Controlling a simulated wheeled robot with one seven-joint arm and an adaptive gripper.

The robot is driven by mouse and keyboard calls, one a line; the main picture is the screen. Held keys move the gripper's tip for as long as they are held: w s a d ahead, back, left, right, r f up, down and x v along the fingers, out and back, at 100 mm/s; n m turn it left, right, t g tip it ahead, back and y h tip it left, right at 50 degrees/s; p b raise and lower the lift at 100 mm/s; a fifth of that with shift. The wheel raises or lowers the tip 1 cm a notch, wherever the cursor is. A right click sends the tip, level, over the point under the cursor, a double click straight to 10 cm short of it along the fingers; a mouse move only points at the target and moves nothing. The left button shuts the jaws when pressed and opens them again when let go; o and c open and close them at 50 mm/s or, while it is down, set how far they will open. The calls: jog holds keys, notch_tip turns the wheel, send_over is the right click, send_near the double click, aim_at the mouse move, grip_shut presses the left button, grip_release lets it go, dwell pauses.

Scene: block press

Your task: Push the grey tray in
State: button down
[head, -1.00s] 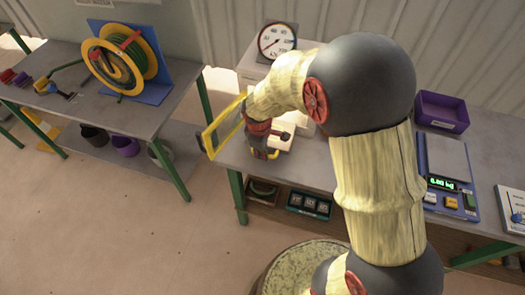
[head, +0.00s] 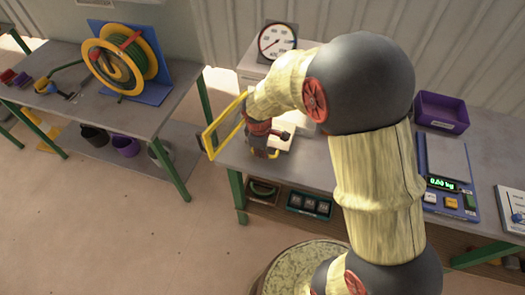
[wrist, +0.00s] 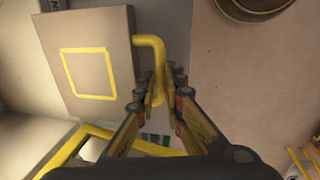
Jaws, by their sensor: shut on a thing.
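The grey tray (wrist: 115,85) is in the wrist view, a flat greyish plate with a yellow square outline on its top. A bent yellow handle (wrist: 150,43) stands at its right edge. My gripper (wrist: 167,78) is shut on this handle, with its fingers on either side of the lower part. In the head view my gripper (head: 262,143) is low at the left end of the middle bench, in front of the press with the round dial (head: 277,41). My arm and gripper hide most of the tray there, so how far it stands out is unclear.
A yellow-framed panel (head: 209,143) stands just left of my gripper, at the bench corner. A purple bin (head: 442,112) and a blue scale (head: 448,175) are on the bench to the right. A hose reel (head: 122,62) is on the left bench. Floor between the benches is clear.

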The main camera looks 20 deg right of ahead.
jog(key=w+d+p, duration=0.1)
jog(key=w+d, duration=0.1)
jog(key=w, duration=0.1)
jog(key=w+d, duration=0.2)
jog(key=w, duration=0.1)
jog(key=w+d+p, duration=0.1)
jog(key=w+d, duration=0.2)
jog(key=w, duration=0.1)
jog(key=shift+d+p, duration=0.1)
jog(key=shift+p, duration=0.25)
jog(key=c, duration=2.2)
grip_release()
jog(key=shift+s, duration=0.1)
jog(key=shift+o, duration=0.2)
notch_tip(320, 180, up, 12)
jog(key=s+a, duration=0.1)
jog(key=shift+s+a, duration=0.15)
jog(key=shift+s, duration=0.2)
jog(key=shift+f, duration=0.1)
jog(key=shift+c, duration=0.2)
